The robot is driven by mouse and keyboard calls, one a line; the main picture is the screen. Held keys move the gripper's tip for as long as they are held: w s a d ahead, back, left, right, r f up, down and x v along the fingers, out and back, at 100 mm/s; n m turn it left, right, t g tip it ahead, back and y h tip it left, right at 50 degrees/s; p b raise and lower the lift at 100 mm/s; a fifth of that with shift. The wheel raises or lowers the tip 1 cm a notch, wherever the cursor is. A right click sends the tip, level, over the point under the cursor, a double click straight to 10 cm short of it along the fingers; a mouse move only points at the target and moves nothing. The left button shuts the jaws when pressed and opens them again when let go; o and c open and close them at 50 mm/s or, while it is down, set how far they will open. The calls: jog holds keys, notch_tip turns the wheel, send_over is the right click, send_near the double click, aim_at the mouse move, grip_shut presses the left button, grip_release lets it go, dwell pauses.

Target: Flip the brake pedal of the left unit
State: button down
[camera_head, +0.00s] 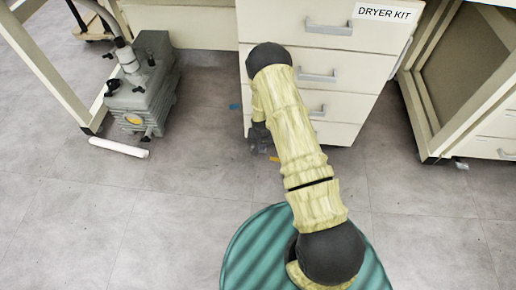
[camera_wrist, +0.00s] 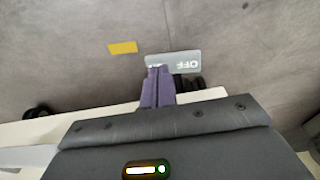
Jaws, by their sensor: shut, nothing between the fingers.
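In the wrist view a grey plate marked OFF (camera_wrist: 188,62) shows low over the floor by the cabinet's underside; the lettering appears upside down. I take it for a brake pedal, but cannot tell which unit's. My gripper (camera_wrist: 156,68) has its two purple fingers together and empty. Their tips overlap the plate's left end in the picture; I cannot tell whether they touch it. In the head view my arm reaches down to the drawer cabinet (camera_head: 330,98), and the fingers are not clearly seen.
A yellow piece (camera_wrist: 122,47) shows left of the plate. Dark casters (camera_wrist: 190,83) sit beside the fingers. In the head view a grey pump (camera_head: 143,90) and a white tube (camera_head: 119,147) are at left, and a frame unit (camera_head: 435,125) at right.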

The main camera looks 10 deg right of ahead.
notch_tip(320, 180, up, 7)
jog(key=p, duration=0.6)
dwell(0.4)
dwell(0.5)
